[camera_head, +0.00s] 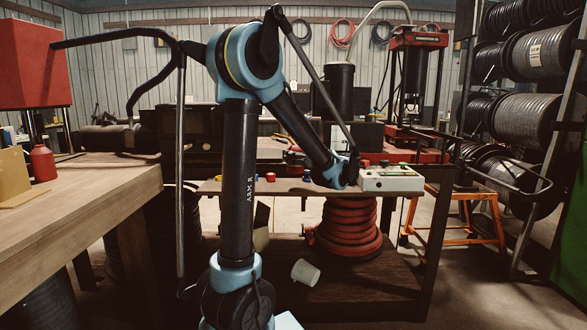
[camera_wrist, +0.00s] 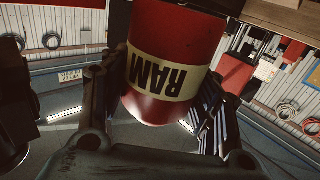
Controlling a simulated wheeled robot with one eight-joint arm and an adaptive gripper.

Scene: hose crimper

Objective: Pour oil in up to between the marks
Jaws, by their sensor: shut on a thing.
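A red cylindrical can (camera_wrist: 172,30) with a cream label reading "RAM" fills the middle of the wrist view. The lettering looks upside down there. My gripper (camera_wrist: 170,88) is shut on this can, with a dark finger on either side of it. I cannot make out the gripper or the held can in the head view. No oil, filling opening or level marks can be made out, and I cannot tell how the can is tilted.
A wooden bench (camera_head: 95,205) on the left bears a small red bottle (camera_head: 42,165). A control box (camera_head: 390,179) sits at the right of the middle table. A red press (camera_head: 417,45) stands behind. Hose reels (camera_head: 525,120) fill the right. A white cup (camera_head: 305,272) lies on the lower shelf.

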